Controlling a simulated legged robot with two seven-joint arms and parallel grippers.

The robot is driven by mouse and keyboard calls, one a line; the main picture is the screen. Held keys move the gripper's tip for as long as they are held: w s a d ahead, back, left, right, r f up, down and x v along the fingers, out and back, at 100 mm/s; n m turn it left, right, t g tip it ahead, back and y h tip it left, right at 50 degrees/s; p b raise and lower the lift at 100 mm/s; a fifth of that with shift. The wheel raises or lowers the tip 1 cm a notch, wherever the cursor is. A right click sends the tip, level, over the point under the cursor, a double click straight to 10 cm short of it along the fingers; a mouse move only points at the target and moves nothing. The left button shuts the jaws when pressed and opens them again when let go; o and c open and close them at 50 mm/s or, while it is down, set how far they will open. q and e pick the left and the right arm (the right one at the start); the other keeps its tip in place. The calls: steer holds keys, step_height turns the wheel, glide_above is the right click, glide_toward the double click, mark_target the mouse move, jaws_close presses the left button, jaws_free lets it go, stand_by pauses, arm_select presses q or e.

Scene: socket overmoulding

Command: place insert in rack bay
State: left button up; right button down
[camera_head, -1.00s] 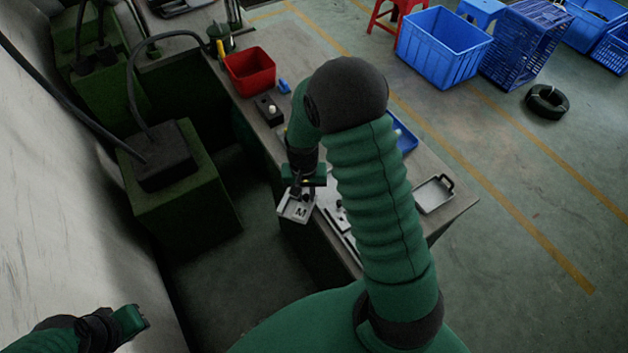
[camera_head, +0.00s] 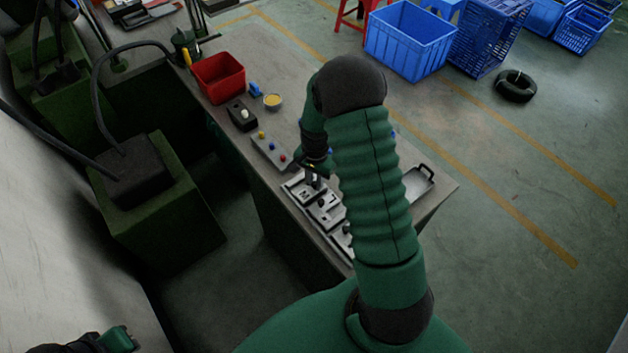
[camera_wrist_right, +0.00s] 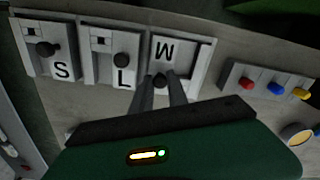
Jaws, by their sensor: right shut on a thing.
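My right gripper (camera_head: 318,186) is shut on the dark knob of a pale insert plate (camera_head: 300,187) marked M. In the wrist view my right gripper (camera_wrist_right: 163,90) grips the knob of this insert (camera_wrist_right: 164,52), whose letter appears upside down. It is at the end bay of the rack, beside the L insert (camera_wrist_right: 120,72) and the S insert (camera_wrist_right: 55,72). A pale bay wall (camera_wrist_right: 203,75) shows along its right side. I cannot tell whether it is fully seated. My left gripper (camera_head: 118,340) is at the lower left, far from the rack; its jaws are unclear.
A panel with red, blue and yellow buttons (camera_wrist_right: 266,84) lies beside the rack. A red bin (camera_head: 218,77), a dark switch box (camera_head: 241,115) and a yellow-topped dish (camera_head: 272,101) stand farther back. A handled tray (camera_head: 418,184) is to the right.

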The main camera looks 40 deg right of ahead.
steer(key=shift+d+f, duration=0.15)
steer(key=shift+d, duration=0.2)
steer(key=c, duration=1.3)
jaws_free()
steer(key=shift+d+f, duration=0.1)
steer(key=shift+a+r, duration=0.25)
steer(key=shift+a, duration=0.1)
step_height(320, 180, up, 11)
steer(key=s+a+n+t, duration=0.1)
steer(key=s+a+n, duration=0.1)
steer(key=a+n, duration=0.3)
steer(key=s+a+n, duration=0.3)
steer(key=a+n, duration=0.2)
steer(key=a, duration=0.3)
steer(key=s+a+r+n+t, duration=0.1)
steer(key=s+a+n, duration=0.2)
steer(key=a, duration=0.3)
steer(key=shift+a+n+t+b, duration=0.2)
steer(key=shift+n+t+b, duration=0.1)
steer(key=shift+n, duration=0.6)
